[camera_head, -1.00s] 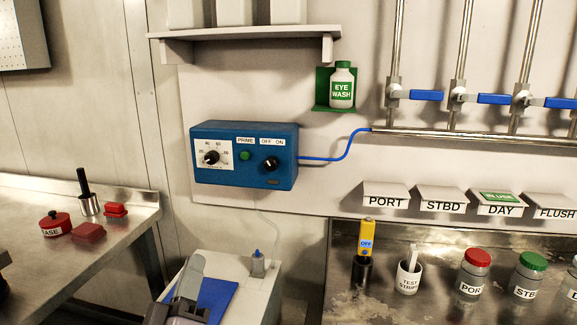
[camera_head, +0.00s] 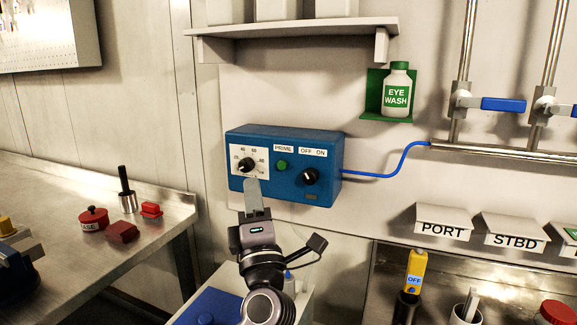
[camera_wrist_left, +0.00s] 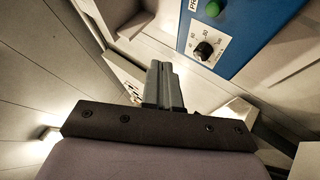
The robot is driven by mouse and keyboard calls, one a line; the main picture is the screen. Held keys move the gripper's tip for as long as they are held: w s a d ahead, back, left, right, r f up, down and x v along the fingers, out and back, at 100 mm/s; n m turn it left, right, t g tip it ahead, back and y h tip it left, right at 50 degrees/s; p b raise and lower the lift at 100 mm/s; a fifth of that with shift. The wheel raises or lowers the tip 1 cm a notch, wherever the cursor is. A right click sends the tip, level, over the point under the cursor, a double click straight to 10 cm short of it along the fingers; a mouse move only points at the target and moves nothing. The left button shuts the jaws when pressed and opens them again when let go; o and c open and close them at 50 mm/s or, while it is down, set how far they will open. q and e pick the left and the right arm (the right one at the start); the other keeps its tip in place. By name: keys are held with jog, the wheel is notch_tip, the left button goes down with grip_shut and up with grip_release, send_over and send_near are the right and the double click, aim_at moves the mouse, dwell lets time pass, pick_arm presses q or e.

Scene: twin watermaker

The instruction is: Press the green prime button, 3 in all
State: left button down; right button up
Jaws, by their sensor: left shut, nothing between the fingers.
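The green prime button (camera_head: 281,165) is on the front of the blue control box (camera_head: 234,183) on the wall, under a PRIME label (camera_head: 284,149). In the left wrist view the button (camera_wrist_left: 213,8) shows at the top edge. My left gripper (camera_head: 253,183) is shut and empty. In the head view its tip overlaps the lower edge of the white dial plate, left of and below the button. In the left wrist view the fingers (camera_wrist_left: 163,67) point up, apart from the button in the picture. My right gripper is not in view.
A dial knob (camera_head: 247,164) sits left of the button and an OFF/ON knob (camera_head: 310,176) right of it. A blue hose (camera_head: 385,173) leaves the box's right side. A shelf (camera_head: 295,28) hangs above. An eye wash bottle (camera_head: 397,92) stands to the upper right.

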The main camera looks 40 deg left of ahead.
aim_at(282, 165)
pick_arm(q)
jog(key=shift+w+a+b, duration=0.45)
jog(key=shift+w+b, duration=0.05)
jog(key=shift+w, duration=0.9)
jog(key=shift+w+a+b, duration=0.4)
jog(key=shift+w+b, duration=0.05)
jog(key=shift+w, duration=1)
jog(key=shift+w+a+b, duration=0.45)
jog(key=shift+w+b, duration=0.05)
jog(key=shift+w, duration=0.9)
jog(key=shift+w, duration=0.1)
jog(key=shift+w+a, duration=0.1)
jog(key=shift+w, duration=0.2)
jog(key=shift+w+a, duration=0.15)
jog(key=shift+w, duration=0.25)
jog(key=shift+s, duration=0.15)
jog(key=shift+s+p, duration=0.35)
jog(key=shift+p, duration=0.25)
jog(key=shift+s+d, duration=0.25)
jog(key=shift+s, duration=0.1)
